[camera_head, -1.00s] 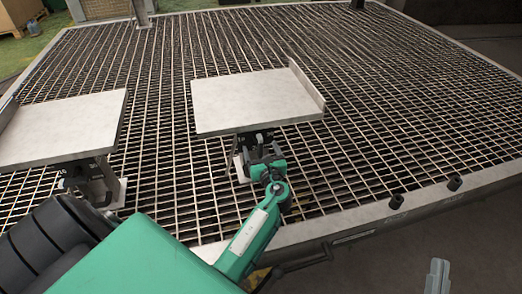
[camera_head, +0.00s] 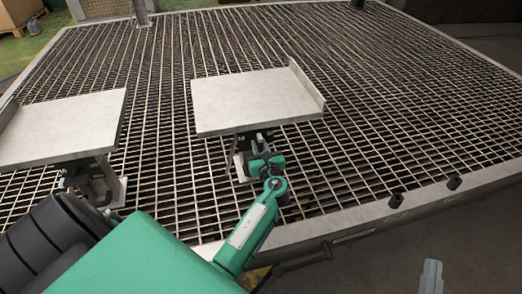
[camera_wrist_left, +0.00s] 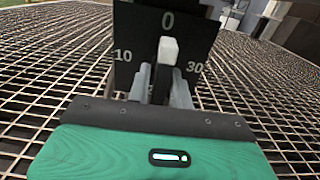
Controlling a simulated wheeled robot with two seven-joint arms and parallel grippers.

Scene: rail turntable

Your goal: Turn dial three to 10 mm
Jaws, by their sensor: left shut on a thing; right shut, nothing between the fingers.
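A black dial plate (camera_wrist_left: 125,35) fills the upper middle of the left wrist view, marked 0 at the top, 10 at the left and 30 at the right. Its lower part is hidden. The dial's pointer knob (camera_wrist_left: 168,48) has a pale tip that points up at the 0. My left gripper (camera_wrist_left: 160,85) is shut on the knob, with a finger on each side. In the head view my left gripper (camera_head: 258,155) is at the dial under the right platform (camera_head: 255,103). My right gripper (camera_head: 431,275) is shut and empty at the lower right.
A second platform (camera_head: 65,130) stands to the left, with another dial mechanism (camera_head: 75,178) under its front edge. Both stand over a metal grating (camera_head: 390,140) inside a steel frame. Dark floor lies to the right of the frame.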

